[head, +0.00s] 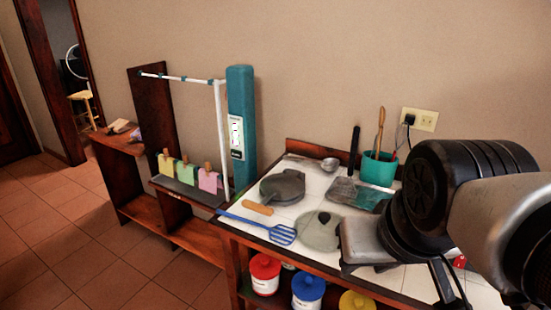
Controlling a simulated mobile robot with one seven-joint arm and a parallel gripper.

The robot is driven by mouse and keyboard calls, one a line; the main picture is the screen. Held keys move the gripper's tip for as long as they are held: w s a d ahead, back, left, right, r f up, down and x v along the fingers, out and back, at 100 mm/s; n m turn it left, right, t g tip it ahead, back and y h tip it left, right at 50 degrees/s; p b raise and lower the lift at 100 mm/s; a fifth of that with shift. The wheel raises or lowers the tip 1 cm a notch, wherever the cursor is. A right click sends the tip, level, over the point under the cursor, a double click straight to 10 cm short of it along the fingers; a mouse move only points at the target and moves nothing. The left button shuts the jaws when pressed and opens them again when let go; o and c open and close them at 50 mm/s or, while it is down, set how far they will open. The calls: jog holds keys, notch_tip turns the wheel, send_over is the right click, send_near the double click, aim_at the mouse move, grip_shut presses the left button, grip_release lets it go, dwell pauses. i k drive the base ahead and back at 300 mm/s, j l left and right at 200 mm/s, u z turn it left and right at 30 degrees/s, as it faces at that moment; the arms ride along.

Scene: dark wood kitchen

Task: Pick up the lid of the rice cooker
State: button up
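A round, pale grey lid (313,238) with a small dark knob lies flat on the white tiled counter top, near its front edge; it looks like the rice cooker's lid. No rice cooker body can be made out. My gripper (366,266) is just right of the lid, its grey boxy hand at the end of my black and silver arm. The hand hides the lid's right edge or nearly so; I cannot tell whether it touches. The fingers are mostly hidden, and nothing is clearly held.
A blue slotted spatula (281,234) lies left of the lid. A dark pan (283,187) with a wooden handle lies behind it. A teal utensil cup (378,168) and a flat grey scraper (345,190) are at the back. Lidded tubs (265,275) stand below. Floor at left is clear.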

aim_at(315, 228)
jog(key=k, duration=0.45)
jog(key=z, duration=1.3)
jog(key=j+z, duration=0.2)
jog(key=j, duration=1.25)
jog(key=i+j, duration=0.1)
jog(key=j, duration=0.35)
